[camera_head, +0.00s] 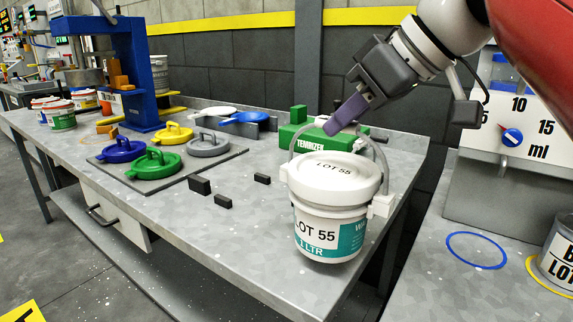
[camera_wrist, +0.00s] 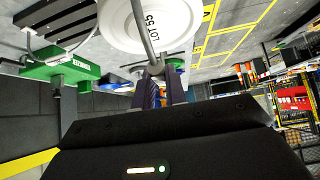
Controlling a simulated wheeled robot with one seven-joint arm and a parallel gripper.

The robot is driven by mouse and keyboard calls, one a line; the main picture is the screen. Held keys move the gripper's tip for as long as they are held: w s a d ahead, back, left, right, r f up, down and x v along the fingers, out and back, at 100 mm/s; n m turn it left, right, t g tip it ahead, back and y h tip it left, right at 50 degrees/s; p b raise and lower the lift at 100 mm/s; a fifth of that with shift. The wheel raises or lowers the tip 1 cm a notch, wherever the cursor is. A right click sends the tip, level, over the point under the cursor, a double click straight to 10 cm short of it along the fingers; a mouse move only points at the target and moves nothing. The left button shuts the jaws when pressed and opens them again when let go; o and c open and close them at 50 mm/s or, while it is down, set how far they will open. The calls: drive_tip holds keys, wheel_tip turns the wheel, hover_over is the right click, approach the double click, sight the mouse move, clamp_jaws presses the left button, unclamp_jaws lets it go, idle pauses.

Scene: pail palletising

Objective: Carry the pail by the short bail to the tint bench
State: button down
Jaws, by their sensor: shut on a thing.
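The white pail (camera_head: 310,240) is marked LOT 55 and has a teal label and a white lid. It is upright in the head view, at the right end of the grey workbench. I cannot tell whether its base touches the bench top. Its grey bail (camera_head: 383,158) is raised over the lid. My gripper (camera_head: 335,128) is above the lid, shut on the bail. The wrist view shows the bail (camera_wrist: 140,25) running into my jaws (camera_wrist: 158,88), with the pail lid (camera_wrist: 120,25) beyond. The tint bench (camera_head: 420,285), with a ml dial (camera_head: 512,137) and an empty blue ring (camera_head: 476,250), is at the right.
Another pail (camera_head: 558,255) stands in a yellow ring at the tint bench's right edge. A gap separates the benches.

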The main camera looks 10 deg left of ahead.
drive_tip(key=s+d, duration=0.4)
drive_tip(key=d, duration=0.6)
drive_tip(key=s+d, duration=0.4)
drive_tip(key=d, duration=0.5)
drive_tip(key=shift+s+d+p, duration=0.15)
drive_tip(key=shift+d+p, duration=0.2)
drive_tip(key=shift+p, duration=0.1)
idle(0.9)
drive_tip(key=shift+f+b, duration=1.45)
drive_tip(key=shift+f, duration=0.15)
idle(0.5)
drive_tip(key=c, duration=1.3)
unclamp_jaws()
drive_tip(key=shift+c, duration=0.2)
drive_tip(key=shift+r+p, duration=1.95)
drive_tip(key=shift+r, duration=1.05)
